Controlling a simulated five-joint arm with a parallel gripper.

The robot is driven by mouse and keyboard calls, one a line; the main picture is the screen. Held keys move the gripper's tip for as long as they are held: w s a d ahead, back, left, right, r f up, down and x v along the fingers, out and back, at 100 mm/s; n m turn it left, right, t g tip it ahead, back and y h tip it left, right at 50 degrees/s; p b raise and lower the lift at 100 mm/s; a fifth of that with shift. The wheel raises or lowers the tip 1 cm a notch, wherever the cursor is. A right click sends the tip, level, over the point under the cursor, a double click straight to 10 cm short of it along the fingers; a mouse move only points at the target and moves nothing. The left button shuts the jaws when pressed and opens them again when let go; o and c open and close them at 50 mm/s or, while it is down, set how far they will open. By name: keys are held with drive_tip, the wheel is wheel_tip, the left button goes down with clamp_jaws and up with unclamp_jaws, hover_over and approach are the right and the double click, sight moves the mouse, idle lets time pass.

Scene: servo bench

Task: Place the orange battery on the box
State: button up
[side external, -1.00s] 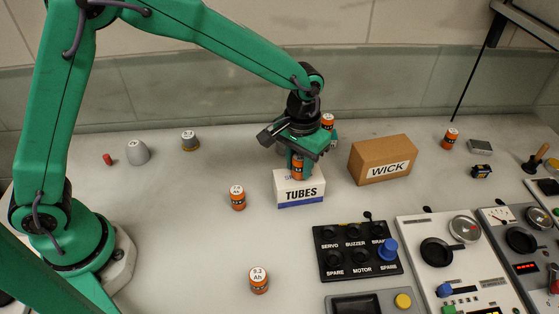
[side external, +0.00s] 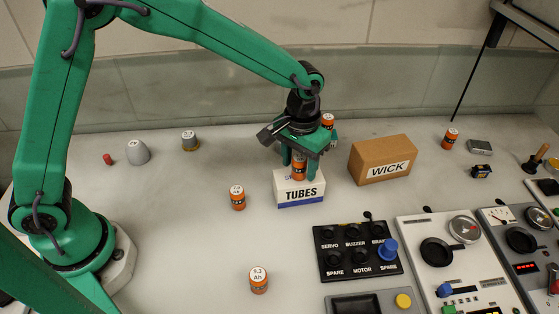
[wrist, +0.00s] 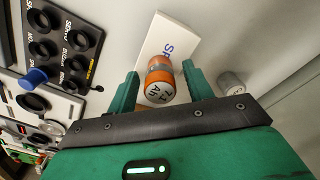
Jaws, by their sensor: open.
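An orange battery (side external: 299,168) with a white label end stands upright on top of the white TUBES box (side external: 300,193). In the wrist view the battery (wrist: 159,84) is between my two green fingers, with the box top (wrist: 160,40) under it. My gripper (side external: 302,160) is open around the battery, with a finger on either side and gaps showing in the wrist view. Other orange batteries stand on the bench: one (side external: 237,198) left of the box, one (side external: 259,280) nearer the front, one (side external: 450,138) at the right, and one (side external: 328,121) partly hidden behind my gripper.
A brown WICK box (side external: 382,160) stands right of the TUBES box. Control panels (side external: 358,250) fill the front right. The left middle bench is clear.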

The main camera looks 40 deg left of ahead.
sight(299, 158)
wheel_tip(299, 158, up, 12)
idle(0.6)
drive_tip(key=shift+f, duration=0.1)
idle(0.4)
drive_tip(key=s+a+r+t, duration=0.1)
drive_tip(key=s+a+r, duration=0.25)
drive_tip(key=a, duration=0.25)
drive_tip(key=s+a+r+t, duration=0.2)
drive_tip(key=s+a+r, duration=0.1)
drive_tip(key=s+a, duration=0.25)
drive_tip(key=s+a+f+t, duration=0.2)
drive_tip(key=s+a, duration=0.6)
drive_tip(key=s, duration=0.3)
drive_tip(key=shift+a+t, duration=0.15)
drive_tip(key=shift+t, duration=0.15)
